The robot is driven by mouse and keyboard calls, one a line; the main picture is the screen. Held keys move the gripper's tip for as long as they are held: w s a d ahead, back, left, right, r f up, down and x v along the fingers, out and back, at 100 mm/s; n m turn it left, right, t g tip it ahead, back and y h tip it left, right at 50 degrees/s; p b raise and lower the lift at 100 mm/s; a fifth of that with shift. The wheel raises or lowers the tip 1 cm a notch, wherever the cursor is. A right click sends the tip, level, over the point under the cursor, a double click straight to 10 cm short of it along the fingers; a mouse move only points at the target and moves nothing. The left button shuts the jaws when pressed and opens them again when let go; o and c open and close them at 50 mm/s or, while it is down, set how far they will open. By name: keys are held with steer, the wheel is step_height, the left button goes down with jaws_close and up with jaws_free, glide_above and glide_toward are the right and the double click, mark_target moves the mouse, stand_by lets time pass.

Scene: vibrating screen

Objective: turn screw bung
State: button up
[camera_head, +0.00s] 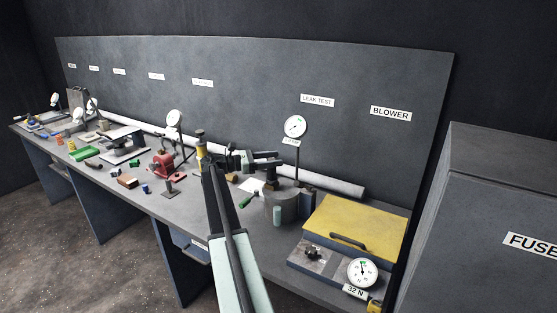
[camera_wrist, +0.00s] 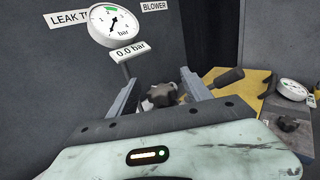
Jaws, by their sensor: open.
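The screw bung (camera_wrist: 160,96) shows in the wrist view as a dark lobed knob low between my fingers, partly hidden by the gripper body. In the head view a dark knob (camera_head: 271,182) stands on top of a grey cylindrical pot (camera_head: 282,207). My gripper (camera_head: 280,158) is above that knob, with its fingers apart. In the wrist view my gripper (camera_wrist: 161,76) has one finger on each side of the bung. Nothing is clearly held, and contact with the bung cannot be told.
A round gauge (camera_wrist: 115,25) stands on a post behind the pot, its tag reading 0.0 bar. A yellow board (camera_head: 355,228) and a 32 N gauge (camera_head: 362,271) lie to the right. A red vise (camera_head: 163,164) and several tools crowd the bench on the left.

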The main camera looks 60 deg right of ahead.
steer(key=v, duration=0.5)
steer(key=shift+w+a, duration=0.2)
